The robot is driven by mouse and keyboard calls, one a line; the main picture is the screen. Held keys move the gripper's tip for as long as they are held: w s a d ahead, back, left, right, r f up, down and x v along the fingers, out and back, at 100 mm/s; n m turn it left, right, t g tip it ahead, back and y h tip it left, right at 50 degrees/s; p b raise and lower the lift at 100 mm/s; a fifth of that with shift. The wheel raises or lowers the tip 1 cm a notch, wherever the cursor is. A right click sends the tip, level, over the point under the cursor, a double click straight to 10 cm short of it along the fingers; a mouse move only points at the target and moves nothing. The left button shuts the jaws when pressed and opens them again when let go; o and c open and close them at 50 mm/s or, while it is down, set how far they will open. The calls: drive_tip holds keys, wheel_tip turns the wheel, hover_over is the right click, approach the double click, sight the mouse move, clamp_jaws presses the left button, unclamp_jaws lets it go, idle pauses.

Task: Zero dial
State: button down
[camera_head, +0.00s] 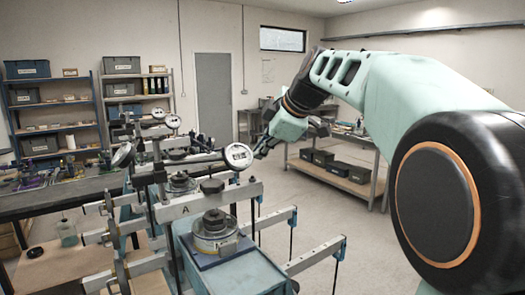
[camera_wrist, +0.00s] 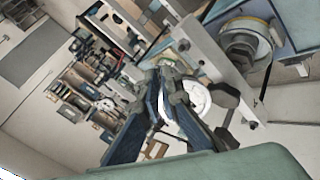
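A round dial gauge (camera_head: 238,156) with a white face sits at the right end of a horizontal arm on the nearest lever frame (camera_head: 188,208), which is marked "A". My gripper (camera_head: 262,146) is just to the right of this dial, close to it. In the wrist view, the white dial (camera_wrist: 196,97) lies beside and partly behind the dark fingers of my gripper (camera_wrist: 163,78). The fingertips look near each other, with something pale between them. I cannot tell whether they touch the dial or are shut on it. The dial's marks are too small to read.
More dials (camera_head: 173,121) stand on frames behind.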

drive_tip(key=shift+w+a+r, duration=0.15)
drive_tip(key=shift+w+r, duration=0.05)
drive_tip(key=shift+r, duration=0.1)
idle(0.4)
drive_tip(key=v, duration=0.6)
drive_tip(key=shift+d+f+p, duration=0.25)
drive_tip(key=shift+p, duration=0.05)
drive_tip(key=shift+d, duration=0.15)
